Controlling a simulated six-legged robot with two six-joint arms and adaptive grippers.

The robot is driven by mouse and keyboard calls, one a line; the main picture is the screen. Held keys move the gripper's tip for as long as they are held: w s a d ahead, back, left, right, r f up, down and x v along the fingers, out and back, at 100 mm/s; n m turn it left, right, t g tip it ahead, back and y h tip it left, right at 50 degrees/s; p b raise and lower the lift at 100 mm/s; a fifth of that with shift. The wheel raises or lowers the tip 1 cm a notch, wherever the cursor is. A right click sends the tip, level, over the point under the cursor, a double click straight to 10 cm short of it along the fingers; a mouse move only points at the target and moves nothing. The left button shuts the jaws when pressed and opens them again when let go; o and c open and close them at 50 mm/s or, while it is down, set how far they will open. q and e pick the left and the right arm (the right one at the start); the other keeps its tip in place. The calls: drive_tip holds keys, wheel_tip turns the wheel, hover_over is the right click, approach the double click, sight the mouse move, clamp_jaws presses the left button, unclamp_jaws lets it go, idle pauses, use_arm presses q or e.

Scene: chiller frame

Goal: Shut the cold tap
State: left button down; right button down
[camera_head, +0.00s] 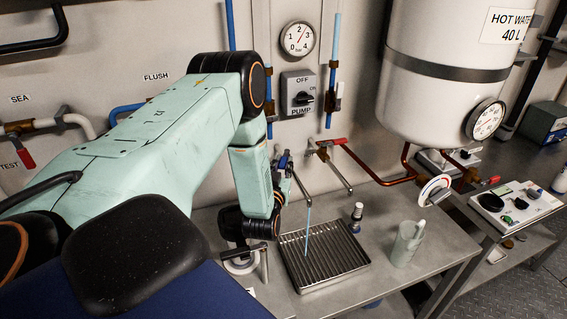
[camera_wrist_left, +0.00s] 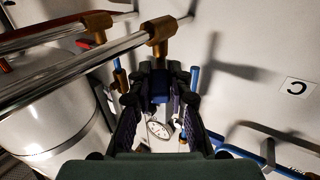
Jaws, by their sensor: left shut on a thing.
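The cold tap (camera_head: 304,188) on the wall has a spout that reaches out over a ribbed drip tray (camera_head: 325,263). A thin pale-blue stream of water (camera_head: 307,231) falls from the spout into the tray. My left gripper (camera_head: 283,166) is at the base of the cold tap, shut on its blue handle. In the left wrist view the blue handle (camera_wrist_left: 160,90) shows between the fingers, partly hidden by them. The handle's exact angle cannot be told. My right gripper is not in view.
The hot tap's red lever (camera_head: 330,142) is close to the right of my left gripper. A small dark bottle (camera_head: 356,217) and a translucent cup (camera_head: 406,245) stand right of the tray. A white water heater (camera_head: 437,95) hangs above right. A pump switch (camera_head: 299,94) is above the taps.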

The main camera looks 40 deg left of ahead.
use_arm(q)
drive_tip(key=shift+r, duration=0.25)
drive_tip(key=c, duration=1.7)
unclamp_jaws()
drive_tip(key=o, duration=0.5)
drive_tip(key=shift+s, duration=0.2)
drive_tip(key=shift+w+f, duration=0.1)
drive_tip(key=shift+w, duration=0.05)
drive_tip(key=shift+f, duration=0.1)
drive_tip(key=v, duration=0.7)
drive_tip(key=shift+d, duration=0.15)
drive_tip(key=shift+s, duration=0.25)
